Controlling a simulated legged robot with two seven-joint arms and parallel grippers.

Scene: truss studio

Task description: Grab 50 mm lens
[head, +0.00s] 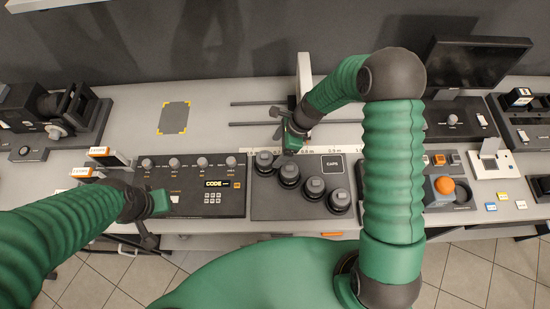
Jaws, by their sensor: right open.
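Several dark, capped cylinders that look like lenses stand in a slanting row on a dark tray (262,206) at the centre of the bench: a far-left one (265,160), a second (288,175), a third (313,187) and a near-right one (339,201). Their focal-length marks are too small to read, so I cannot tell which is the 50 mm lens. My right gripper (277,122) is open and appears empty, just beyond the far-left lens in the picture. My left gripper (146,234) is at the front edge of the bench; its jaws are unclear.
A control panel (205,165) with knobs and a keypad lies left of the tray. Dark rails and a pale upright (304,72) stand behind the lenses. A CAPS pad (333,165) is on the tray. An orange ball-topped device (444,186) stands right. The back-left bench is mostly clear.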

